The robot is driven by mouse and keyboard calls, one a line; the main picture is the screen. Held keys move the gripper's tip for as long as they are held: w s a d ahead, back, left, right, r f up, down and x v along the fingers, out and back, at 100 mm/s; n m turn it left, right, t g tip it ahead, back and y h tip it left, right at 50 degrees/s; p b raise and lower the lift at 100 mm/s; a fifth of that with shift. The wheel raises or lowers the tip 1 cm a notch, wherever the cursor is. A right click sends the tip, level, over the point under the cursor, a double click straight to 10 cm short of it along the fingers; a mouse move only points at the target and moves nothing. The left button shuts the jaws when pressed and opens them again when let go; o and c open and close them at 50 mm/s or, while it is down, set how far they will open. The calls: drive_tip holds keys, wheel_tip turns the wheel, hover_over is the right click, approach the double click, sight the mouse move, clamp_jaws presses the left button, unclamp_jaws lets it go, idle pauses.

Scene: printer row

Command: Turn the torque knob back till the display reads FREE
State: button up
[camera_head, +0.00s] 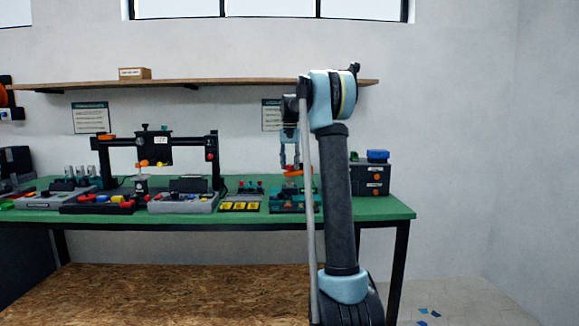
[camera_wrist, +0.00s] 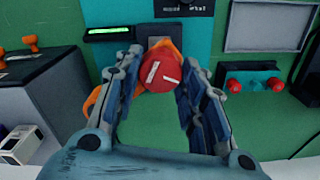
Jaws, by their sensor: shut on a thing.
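The round red torque knob (camera_wrist: 168,76) has white marks on its face and sits between the fingers of my gripper (camera_wrist: 163,58) in the wrist view. My gripper is shut on it. An orange part (camera_wrist: 97,100) shows behind and beside the knob, partly hidden by the left finger. The display (camera_wrist: 108,32) is a narrow green-lit strip above and left of the knob on the teal panel. Its text is too small to read. In the head view my gripper (camera_head: 290,170) reaches down to the teal device (camera_head: 285,204) on the bench.
In the wrist view, two red knobs (camera_wrist: 255,84) sit on a teal strip at right, below a grey panel (camera_wrist: 270,25). A dark box with orange knobs (camera_wrist: 32,43) stands at left. The green bench (camera_head: 392,211) carries several devices left of my arm, under a wooden shelf (camera_head: 220,84).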

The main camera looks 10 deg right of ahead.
sight(289, 165)
drive_tip(key=shift+n, duration=0.3)
drive_tip(key=n, duration=0.5)
drive_tip(key=shift+n, duration=0.3)
drive_tip(key=n, duration=0.6)
drive_tip(key=shift+a, duration=0.1)
drive_tip(key=shift+n, duration=0.3)
drive_tip(key=o, duration=1.1)
drive_tip(key=shift+c, duration=0.2)
drive_tip(key=shift+r, duration=0.15)
wheel_tip(289, 165, up, 12)
drive_tip(key=shift+f, duration=0.2)
